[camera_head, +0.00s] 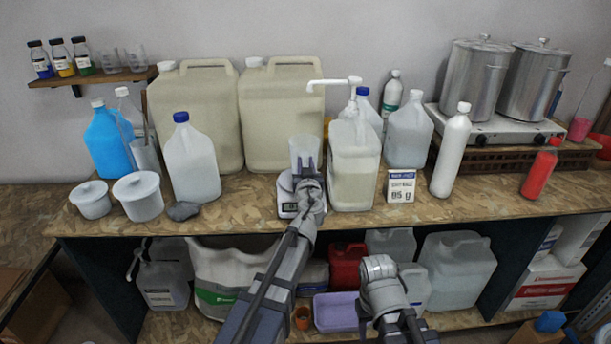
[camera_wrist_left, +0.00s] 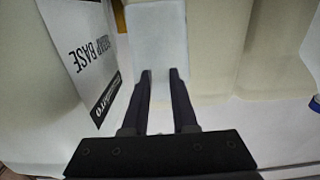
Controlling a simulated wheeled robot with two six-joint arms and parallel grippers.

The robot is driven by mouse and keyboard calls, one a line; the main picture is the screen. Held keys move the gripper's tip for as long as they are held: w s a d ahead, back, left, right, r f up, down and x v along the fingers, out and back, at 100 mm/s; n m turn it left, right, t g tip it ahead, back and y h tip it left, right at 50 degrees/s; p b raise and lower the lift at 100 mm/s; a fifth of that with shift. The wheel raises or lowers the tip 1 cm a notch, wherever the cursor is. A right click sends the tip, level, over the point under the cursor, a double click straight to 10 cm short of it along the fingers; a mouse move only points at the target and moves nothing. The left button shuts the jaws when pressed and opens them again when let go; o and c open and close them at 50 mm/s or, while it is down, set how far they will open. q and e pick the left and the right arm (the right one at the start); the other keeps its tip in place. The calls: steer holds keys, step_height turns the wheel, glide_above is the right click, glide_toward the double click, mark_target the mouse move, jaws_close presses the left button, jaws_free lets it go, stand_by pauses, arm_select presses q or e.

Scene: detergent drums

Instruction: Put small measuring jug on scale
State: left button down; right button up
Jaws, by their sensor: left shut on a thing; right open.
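The small measuring jug (camera_head: 304,150) is a clear, pale cup above the scale in the head view. My left gripper (camera_head: 306,179) is shut on it from the front. In the left wrist view the two dark fingers (camera_wrist_left: 160,73) reach onto a pale, translucent surface that looks like the jug (camera_wrist_left: 158,38). The white scale (camera_head: 286,197) stands on the bench, partly hidden behind my left gripper. I cannot tell whether the jug's base touches it. My right gripper (camera_head: 378,266) is open and empty, low in front of the bench.
The large beige drums (camera_head: 283,120) stand close behind the scale. A pump canister (camera_head: 354,170) is just right of it, with a "85 g" card (camera_head: 400,186) beyond. A white jug with a blue cap (camera_head: 192,163) stands left. The bench (camera_head: 460,205) has free room at right.

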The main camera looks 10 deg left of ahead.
arm_select(q)
steer(key=shift+f+b, duration=0.7)
steer(key=shift+f, duration=0.45)
arm_select(e)
steer(key=shift+f, duration=1.2)
arm_select(q)
steer(key=shift+f, duration=0.1)
steer(key=shift+f, duration=0.15)
steer(key=c, duration=0.7)
jaws_free()
arm_select(e)
steer(key=shift+f, duration=0.15)
arm_select(q)
steer(key=shift+r, duration=0.4)
steer(key=v, duration=1.2)
steer(key=shift+f, duration=0.1)
